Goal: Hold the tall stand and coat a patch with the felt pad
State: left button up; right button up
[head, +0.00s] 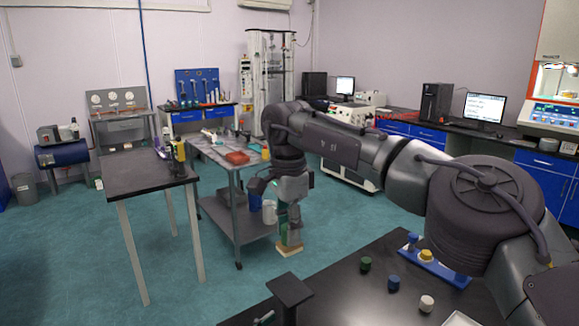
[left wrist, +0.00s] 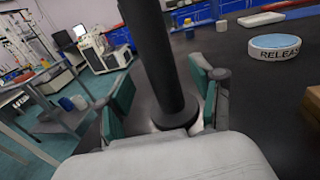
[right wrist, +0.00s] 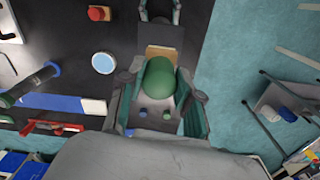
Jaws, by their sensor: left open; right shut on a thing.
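The tall stand (head: 290,288) is black with a flat top and rises from the dark table at the bottom of the head view. Its round post (left wrist: 158,60) stands between the fingers of my open left gripper (left wrist: 160,95), with visible room beside it. My right gripper (head: 290,195) is shut on the green rounded handle (right wrist: 157,80) of the felt pad (head: 289,249). The tan pad points down, and its edge (right wrist: 160,52) shows past the handle. The stand's dark top (right wrist: 160,35) shows beyond it; contact cannot be told. A round dish marked "RELEAS" (left wrist: 275,48) lies on the table.
Small green (head: 365,264), blue (head: 393,283) and white (head: 427,303) pieces stand on the dark table (head: 340,295). A blue base with a yellow knob (head: 425,256) is behind them. A grey cart (head: 238,205) and another table (head: 140,177) stand farther off.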

aim_at(284, 325)
pick_arm(q)
jog(key=shift+b+x, duration=0.3)
jog(key=shift+x, duration=1.4)
grip_shut()
dwell(0.8)
